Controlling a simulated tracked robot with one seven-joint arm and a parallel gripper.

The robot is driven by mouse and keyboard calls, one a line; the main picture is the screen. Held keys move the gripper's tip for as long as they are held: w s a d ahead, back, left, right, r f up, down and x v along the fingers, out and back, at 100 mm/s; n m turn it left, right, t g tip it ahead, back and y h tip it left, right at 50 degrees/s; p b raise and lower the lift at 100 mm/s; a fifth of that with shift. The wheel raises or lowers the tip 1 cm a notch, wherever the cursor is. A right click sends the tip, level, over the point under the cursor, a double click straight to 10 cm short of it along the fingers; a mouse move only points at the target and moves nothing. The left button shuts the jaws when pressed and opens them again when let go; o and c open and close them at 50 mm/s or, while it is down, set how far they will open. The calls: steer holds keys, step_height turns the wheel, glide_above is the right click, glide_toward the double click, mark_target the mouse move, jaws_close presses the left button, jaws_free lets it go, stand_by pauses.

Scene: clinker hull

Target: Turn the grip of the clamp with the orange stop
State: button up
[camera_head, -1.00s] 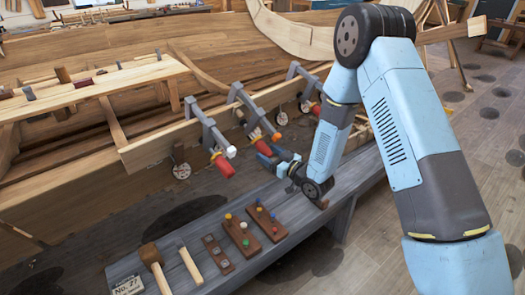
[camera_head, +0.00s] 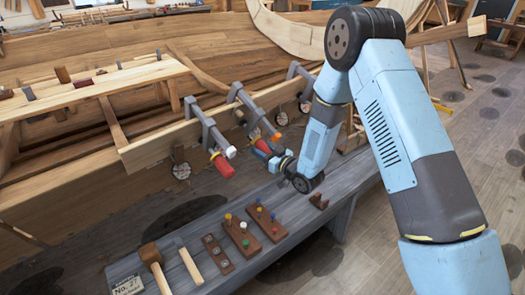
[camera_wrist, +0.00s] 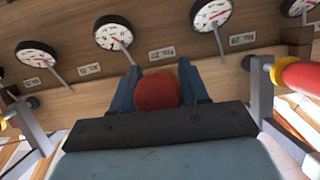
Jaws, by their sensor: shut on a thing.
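The clamp with the orange stop (camera_head: 276,137) is the middle of three clamps on the plank edge in the head view. Its bar (camera_head: 246,102) slopes down towards the bench. My gripper (camera_head: 264,152) is at the lower end of this clamp, just under the orange stop. In the wrist view, the rounded red grip (camera_wrist: 158,92) sits between my two blue fingers, which close on it from left and right. A bit of yellow shows behind the grip. The orange stop is not visible in the wrist view.
Left is a clamp with a white stop (camera_head: 230,152) and red grip (camera_head: 222,166); another clamp (camera_head: 300,72) is at right. A neighbouring red grip (camera_wrist: 302,76) is near my right finger. Dials (camera_wrist: 113,33) line the plank.

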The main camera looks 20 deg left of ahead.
steer(key=c, duration=0.4)
steer(key=shift+o, duration=0.2)
steer(key=shift+d, duration=0.1)
steer(key=m+g+y, duration=0.1)
steer(key=g, duration=0.1)
steer(key=shift+g+y, duration=0.3)
steer(key=shift+s+m+g+y, duration=0.15)
steer(key=shift+m+g+y, duration=0.95)
steer(key=shift+g, duration=0.5)
steer(key=o, duration=1)
steer(key=shift+c, duration=0.2)
